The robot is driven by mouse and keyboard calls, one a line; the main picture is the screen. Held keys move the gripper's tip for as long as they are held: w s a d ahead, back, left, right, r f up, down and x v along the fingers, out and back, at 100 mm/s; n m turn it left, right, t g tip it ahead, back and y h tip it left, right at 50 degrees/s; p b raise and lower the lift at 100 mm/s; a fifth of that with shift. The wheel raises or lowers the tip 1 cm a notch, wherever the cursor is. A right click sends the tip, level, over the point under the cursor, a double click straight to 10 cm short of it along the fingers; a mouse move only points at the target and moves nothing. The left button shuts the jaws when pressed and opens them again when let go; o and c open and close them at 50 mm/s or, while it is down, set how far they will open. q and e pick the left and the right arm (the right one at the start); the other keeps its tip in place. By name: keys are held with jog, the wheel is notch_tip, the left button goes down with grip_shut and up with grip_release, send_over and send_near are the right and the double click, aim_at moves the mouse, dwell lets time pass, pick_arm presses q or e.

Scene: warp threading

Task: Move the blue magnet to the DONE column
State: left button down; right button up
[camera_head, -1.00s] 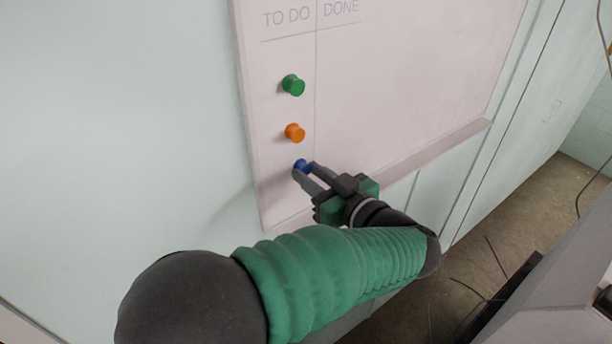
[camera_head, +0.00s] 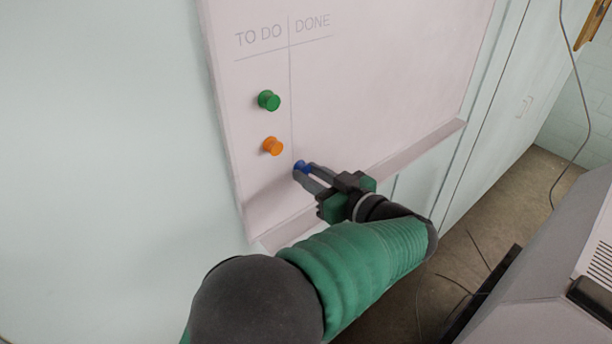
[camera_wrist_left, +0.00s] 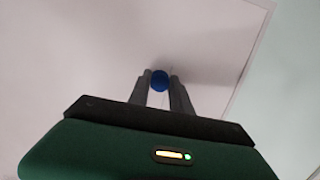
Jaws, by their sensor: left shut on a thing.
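The blue magnet (camera_head: 301,166) is at the lower part of the whiteboard (camera_head: 385,90), just right of the line between the TO DO and DONE columns. My left gripper (camera_head: 305,171) is shut on it, with one finger on each side. In the left wrist view the blue magnet (camera_wrist_left: 159,80) shows between the two fingertips (camera_wrist_left: 160,88). Whether it touches the board cannot be told. The DONE heading (camera_head: 313,23) is at the top, right of the TO DO heading (camera_head: 259,36). My right gripper is not in view.
A green magnet (camera_head: 268,100) and an orange magnet (camera_head: 272,146) sit in the TO DO column, above and left of the blue one. The DONE column is otherwise bare. A ledge (camera_head: 415,150) runs along the board's bottom edge.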

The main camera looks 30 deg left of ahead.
pick_arm(q)
jog(key=shift+w+d+p, duration=0.3)
jog(key=shift+w+p, duration=0.1)
jog(key=shift+w, duration=0.4)
jog(key=shift+w+d+p, duration=0.3)
jog(key=shift+w+p, duration=0.05)
jog(key=shift+w, duration=0.4)
jog(key=shift+f, duration=0.1)
jog(key=c, duration=1.5)
grip_release()
jog(key=shift+w, duration=0.1)
jog(key=o, duration=0.3)
jog(key=shift+w+f, duration=0.1)
jog(key=shift+o, duration=0.6)
jog(key=shift+w+a+f, duration=0.1)
jog(key=shift+w+a, duration=0.05)
jog(key=shift+w, duration=0.1)
